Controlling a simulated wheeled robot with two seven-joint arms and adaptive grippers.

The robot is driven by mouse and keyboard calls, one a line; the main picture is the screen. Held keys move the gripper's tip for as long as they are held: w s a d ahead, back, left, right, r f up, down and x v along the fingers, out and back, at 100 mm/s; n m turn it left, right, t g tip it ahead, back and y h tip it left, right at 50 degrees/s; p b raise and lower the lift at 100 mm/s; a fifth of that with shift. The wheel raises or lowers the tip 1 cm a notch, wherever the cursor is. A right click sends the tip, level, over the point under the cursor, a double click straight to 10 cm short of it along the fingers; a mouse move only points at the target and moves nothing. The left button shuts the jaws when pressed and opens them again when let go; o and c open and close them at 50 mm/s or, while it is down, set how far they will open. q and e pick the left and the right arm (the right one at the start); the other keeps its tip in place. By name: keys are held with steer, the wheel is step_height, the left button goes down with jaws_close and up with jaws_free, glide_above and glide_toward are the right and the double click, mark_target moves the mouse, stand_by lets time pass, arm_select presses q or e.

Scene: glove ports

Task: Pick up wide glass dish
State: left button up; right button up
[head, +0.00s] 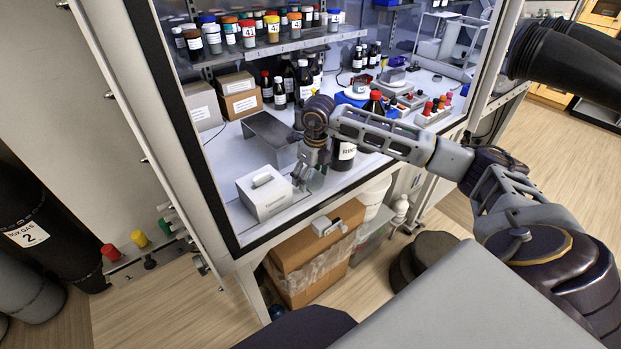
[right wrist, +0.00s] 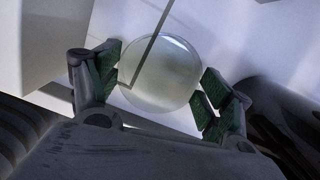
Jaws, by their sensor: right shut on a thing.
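The wide glass dish (right wrist: 163,78) is a round, clear, shallow disc in the right wrist view. It sits between the two green-padded fingers of my right gripper (right wrist: 160,92), which are shut on its opposite sides. In the head view my right gripper (head: 308,182) points down at the front of the white work surface, just right of a white box. The dish is hard to make out there, largely hidden by the fingers. I cannot tell whether it touches the surface. My left gripper is not in view.
The white box (head: 264,193) stands close left of the right gripper, a grey metal stand (head: 268,137) behind it. A dark bottle (head: 343,157) is close on the right. Shelves of bottles (head: 265,35) hang behind, and a cabinet frame post (head: 178,110) rises at left.

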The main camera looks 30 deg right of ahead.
mark_target(310, 182)
steer(key=shift+r, duration=0.45)
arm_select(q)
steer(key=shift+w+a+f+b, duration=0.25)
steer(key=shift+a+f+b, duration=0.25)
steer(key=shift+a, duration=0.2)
arm_select(e)
step_height(310, 182, up, 9)
steer(key=shift+f, duration=0.2)
steer(key=shift+r, duration=0.1)
